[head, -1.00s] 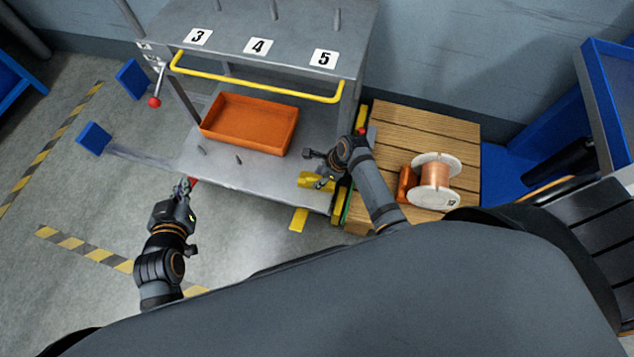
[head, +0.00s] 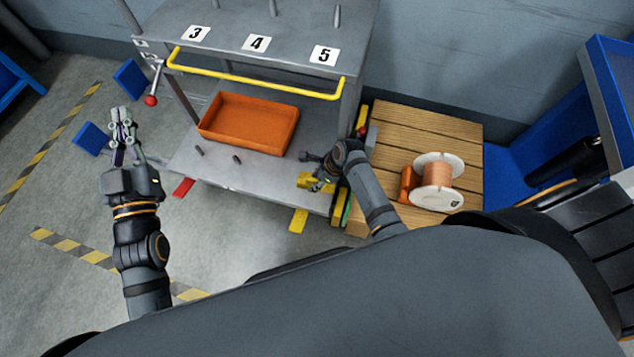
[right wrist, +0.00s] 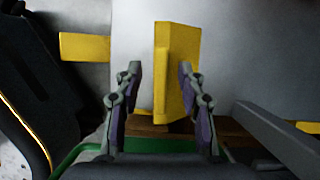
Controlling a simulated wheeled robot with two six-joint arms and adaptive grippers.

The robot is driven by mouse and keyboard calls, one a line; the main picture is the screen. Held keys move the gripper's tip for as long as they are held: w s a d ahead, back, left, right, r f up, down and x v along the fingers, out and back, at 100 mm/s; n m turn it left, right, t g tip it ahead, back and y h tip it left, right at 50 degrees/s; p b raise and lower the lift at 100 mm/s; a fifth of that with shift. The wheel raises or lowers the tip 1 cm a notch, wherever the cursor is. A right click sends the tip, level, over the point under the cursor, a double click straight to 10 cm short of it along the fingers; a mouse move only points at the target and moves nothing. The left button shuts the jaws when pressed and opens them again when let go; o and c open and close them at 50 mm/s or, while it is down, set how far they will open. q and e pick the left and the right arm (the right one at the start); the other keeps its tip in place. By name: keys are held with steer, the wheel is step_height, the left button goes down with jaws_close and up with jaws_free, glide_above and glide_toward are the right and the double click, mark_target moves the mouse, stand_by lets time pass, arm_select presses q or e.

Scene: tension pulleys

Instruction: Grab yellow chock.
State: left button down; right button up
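The yellow chock (head: 306,181) is at the lower shelf's front right corner in the head view, partly hidden by my right gripper. In the right wrist view the yellow chock (right wrist: 176,68) stands up as a narrow block between the two fingers. My right gripper (right wrist: 162,85) is open around it. A gap shows between the left finger and the chock; the right finger overlaps its edge in the picture, and I cannot tell if they touch. In the head view my right gripper (head: 322,178) points left. My left gripper (head: 121,115) is over the floor, left of the cart, with nothing visible in it.
The grey cart (head: 220,172) carries an orange tray (head: 268,146) and has a yellow handle (head: 255,87). A wooden pallet (head: 425,125) with a copper wire spool (head: 436,180) is to the right. A red wedge (head: 184,187) and a yellow piece (head: 298,220) lie by the cart.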

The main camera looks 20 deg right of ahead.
jaws_close()
stand_by(0.5)
